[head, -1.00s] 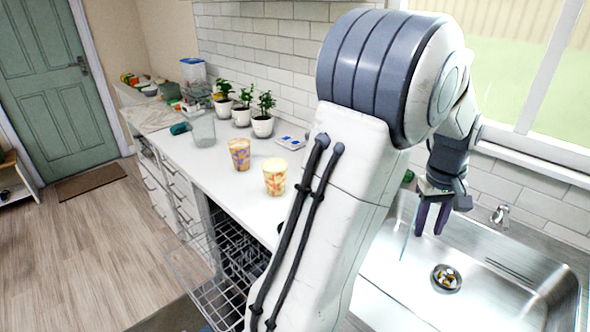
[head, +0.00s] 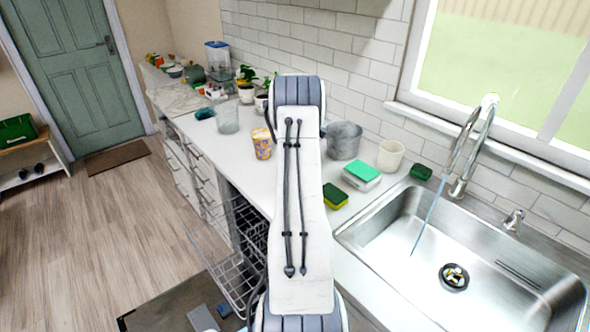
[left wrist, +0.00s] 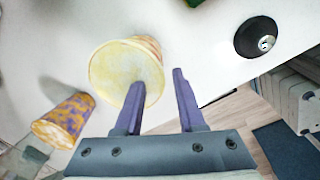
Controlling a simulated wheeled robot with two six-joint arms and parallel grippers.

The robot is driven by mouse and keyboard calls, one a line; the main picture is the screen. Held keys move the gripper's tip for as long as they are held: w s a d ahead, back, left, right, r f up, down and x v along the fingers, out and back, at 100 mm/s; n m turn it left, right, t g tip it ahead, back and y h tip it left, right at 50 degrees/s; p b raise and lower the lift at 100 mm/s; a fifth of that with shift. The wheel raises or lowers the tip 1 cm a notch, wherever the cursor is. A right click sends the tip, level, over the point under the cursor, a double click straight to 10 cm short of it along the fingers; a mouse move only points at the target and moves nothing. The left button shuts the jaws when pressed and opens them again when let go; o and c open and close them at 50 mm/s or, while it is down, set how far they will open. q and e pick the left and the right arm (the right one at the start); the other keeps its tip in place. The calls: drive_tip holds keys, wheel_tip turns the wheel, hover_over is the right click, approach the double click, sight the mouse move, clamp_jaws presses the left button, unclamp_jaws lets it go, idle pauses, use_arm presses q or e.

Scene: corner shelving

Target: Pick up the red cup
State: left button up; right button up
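In the left wrist view, a cup with a pale yellow inside and a reddish patterned wall (left wrist: 152,45) stands on the white counter, seen from above. It is the likeliest red cup; no plainly red cup shows. My left gripper (left wrist: 158,79) is open and empty, with purple fingers. Its left finger overlaps the cup's lower right rim in the picture, and the right finger is beside the cup; contact cannot be told. In the head view my arm hides this cup and the gripper. My right gripper is not in view.
A purple-and-orange cup (head: 261,144) stands close by, also in the left wrist view (left wrist: 65,120). A clear container (head: 227,119) is farther back. Right of my arm are a metal pot (head: 344,140), sponges (head: 335,196), a white cup (head: 390,155) and the sink (head: 390,235).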

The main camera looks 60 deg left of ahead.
use_arm(q)
drive_tip(key=f+p, duration=0.2)
drive_tip(key=f, duration=0.1)
drive_tip(key=w+f, duration=0.1)
drive_tip(key=f, duration=0.1)
drive_tip(key=shift+a+f+p, duration=0.1)
drive_tip(key=shift+f+p, duration=0.15)
drive_tip(key=shift+p, duration=0.15)
drive_tip(key=shift+f, duration=0.25)
clamp_jaws()
